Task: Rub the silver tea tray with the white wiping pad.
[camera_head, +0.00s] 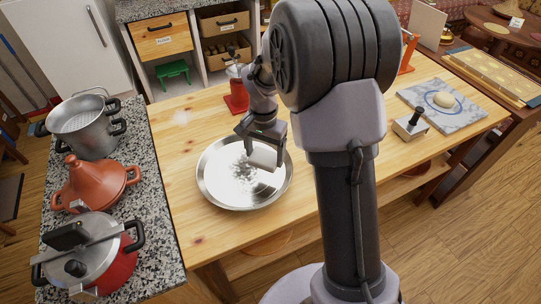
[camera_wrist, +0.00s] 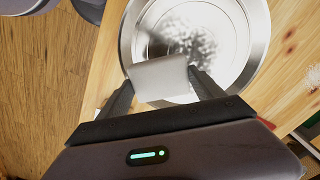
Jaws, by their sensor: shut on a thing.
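The silver tea tray (camera_head: 213,185) is round and lies on the wooden table, with a dark speckled patch near its middle. It also shows in the wrist view (camera_wrist: 252,42), where the dark smudge sits just beyond the pad. My gripper (camera_head: 263,150) is over the tray's right part and is shut on the white wiping pad (camera_head: 262,158). In the wrist view the pad (camera_wrist: 160,78) is held between the two fingers (camera_wrist: 160,88). I cannot tell whether the pad touches the tray. The pad's underside is hidden.
A red object (camera_head: 236,98) stands behind the tray. A granite counter at left holds a steel pot (camera_head: 84,128), a clay tagine (camera_head: 95,184) and a red pressure cooker (camera_head: 90,250). The table left of the tray is clear.

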